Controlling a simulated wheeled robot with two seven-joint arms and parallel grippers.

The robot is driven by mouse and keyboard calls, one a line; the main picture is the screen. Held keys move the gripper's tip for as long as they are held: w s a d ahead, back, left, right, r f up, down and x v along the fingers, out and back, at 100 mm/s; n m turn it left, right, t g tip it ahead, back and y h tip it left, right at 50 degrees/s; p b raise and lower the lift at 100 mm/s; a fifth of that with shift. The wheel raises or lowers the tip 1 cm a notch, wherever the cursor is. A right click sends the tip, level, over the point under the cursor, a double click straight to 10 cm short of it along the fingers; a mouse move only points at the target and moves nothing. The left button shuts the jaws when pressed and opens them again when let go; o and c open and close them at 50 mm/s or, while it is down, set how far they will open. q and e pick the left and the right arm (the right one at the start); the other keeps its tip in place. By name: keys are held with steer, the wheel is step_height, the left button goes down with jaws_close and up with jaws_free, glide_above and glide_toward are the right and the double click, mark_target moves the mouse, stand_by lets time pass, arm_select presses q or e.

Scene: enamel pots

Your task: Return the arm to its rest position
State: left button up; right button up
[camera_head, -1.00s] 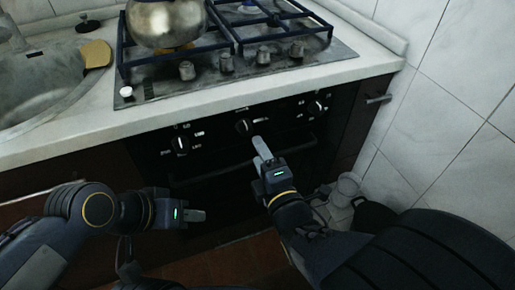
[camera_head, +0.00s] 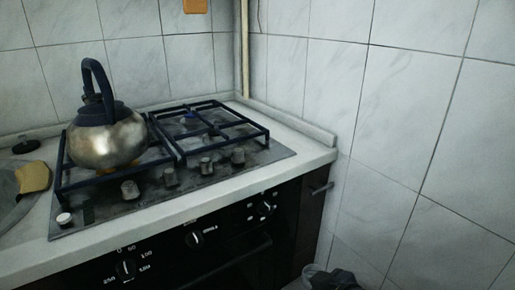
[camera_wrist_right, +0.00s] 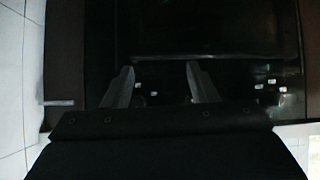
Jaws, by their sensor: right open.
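My right gripper (camera_wrist_right: 160,88) shows in the right wrist view, with its two fingers apart and nothing between them. Beyond the fingers is the dark oven front (camera_wrist_right: 215,40), with small white markings of the control panel at the right. A metal kettle (camera_head: 107,142) with a dark blue lid and raised handle stands on the left side of the gas stove (camera_head: 215,183) in the head view. The oven knobs (camera_head: 195,239) are below the counter edge.
The white counter edge (camera_head: 165,222) runs in front of the stove. A tiled wall (camera_head: 420,130) closes off the right side.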

steer(key=s+d+r+m+g+h, duration=0.1)
steer(key=s+d+m+g+h, duration=0.15)
steer(key=s+d+m, duration=1.05)
step_height(320, 180, up, 26)
steer(key=s+a+n+p, duration=0.1)
steer(key=a+n+p, duration=0.1)
steer(key=p, duration=2.4)
steer(key=shift+n, duration=0.9)
steer(key=shift+s+r+g, duration=0.1)
steer(key=shift+g, duration=0.15)
steer(key=shift+c, duration=0.4)
